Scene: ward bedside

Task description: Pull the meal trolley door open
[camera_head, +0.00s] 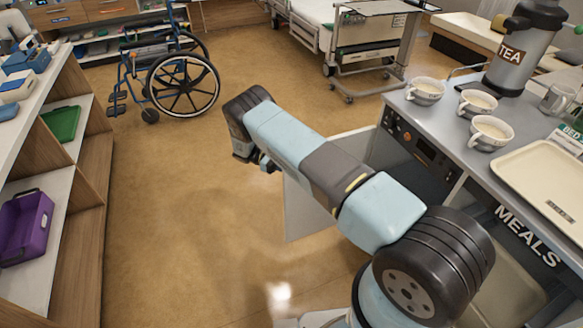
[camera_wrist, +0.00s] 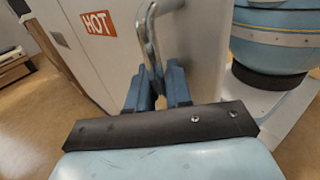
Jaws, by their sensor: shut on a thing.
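The meal trolley (camera_head: 462,140), marked MEALS, stands at the right in the head view. Its grey door (camera_head: 303,215) stands out from the trolley's front, swung open, partly hidden behind my arm. In the wrist view the door (camera_wrist: 195,40) fills the upper middle, with an orange HOT label (camera_wrist: 98,23) to the left of its curved metal handle (camera_wrist: 151,42). My gripper (camera_wrist: 157,84) has its two blue fingers on either side of the handle's lower part and is shut on it. In the head view my arm hides the handle and most of the gripper.
Cups (camera_head: 490,132), a beige tray (camera_head: 545,185) and a tea urn (camera_head: 525,45) stand on the trolley top. A wheelchair (camera_head: 183,85) is at the upper left. Shelves with a purple caddy (camera_head: 25,225) line the left. The floor (camera_head: 190,220) between is clear.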

